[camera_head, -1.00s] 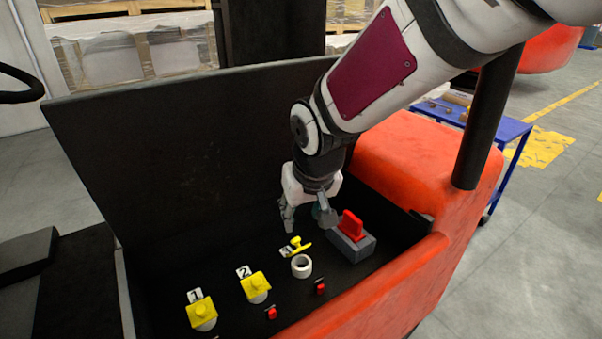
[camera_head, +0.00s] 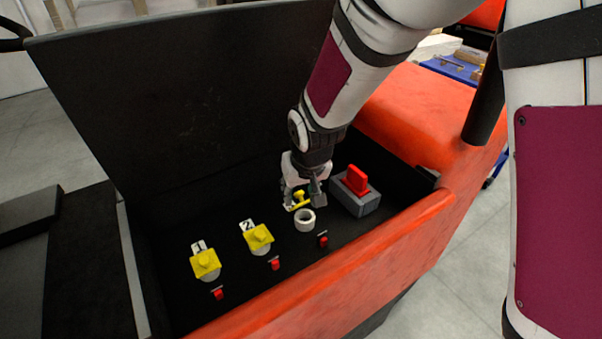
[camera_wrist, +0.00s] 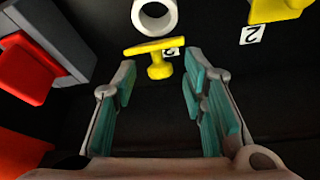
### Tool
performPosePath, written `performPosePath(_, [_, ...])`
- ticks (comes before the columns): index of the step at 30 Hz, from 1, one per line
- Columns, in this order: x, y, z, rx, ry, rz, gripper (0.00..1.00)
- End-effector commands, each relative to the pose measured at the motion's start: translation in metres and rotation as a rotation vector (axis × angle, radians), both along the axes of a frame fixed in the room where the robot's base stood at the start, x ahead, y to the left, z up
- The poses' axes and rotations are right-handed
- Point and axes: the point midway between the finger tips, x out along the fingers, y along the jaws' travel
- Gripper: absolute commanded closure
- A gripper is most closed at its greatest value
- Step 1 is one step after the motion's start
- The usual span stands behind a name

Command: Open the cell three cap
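The yellow cell three cap (camera_head: 301,200) is off the mouth of the white cell neck (camera_head: 305,220), on its far side. In the wrist view the cap (camera_wrist: 156,50) stands edge-on beside the open neck (camera_wrist: 168,18), its knob toward my gripper. The number 3 label (camera_wrist: 171,51) is partly hidden behind the cap. My gripper (camera_head: 304,190) is low at the cap. In the wrist view my gripper (camera_wrist: 160,75) is open, with the cap's knob about between the fingertips and no clear contact. Whether the cap is joined to the neck cannot be told.
Yellow caps cover cell one (camera_head: 205,264) and cell two (camera_head: 258,238) at left. A grey block with a red handle (camera_head: 356,182) stands close right of my gripper. Small red parts (camera_head: 323,241) line the front. The black lid (camera_head: 180,100) stands raised behind.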

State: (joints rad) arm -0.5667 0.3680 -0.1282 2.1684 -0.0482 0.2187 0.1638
Motion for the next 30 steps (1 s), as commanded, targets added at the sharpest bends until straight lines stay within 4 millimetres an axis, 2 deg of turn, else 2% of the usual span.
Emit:
performPosePath(2, [0.000, 0.000, 0.000, 0.000, 0.000, 0.000, 0.61])
performPosePath(7, [0.000, 0.000, 0.000, 0.000, 0.000, 0.000, 1.00])
performPosePath(16, [0.002, 0.002, 0.001, -0.020, 0.028, 0.001, 1.00])
performPosePath(30, [0.019, 0.014, -0.001, -0.184, 0.273, 0.002, 1.00])
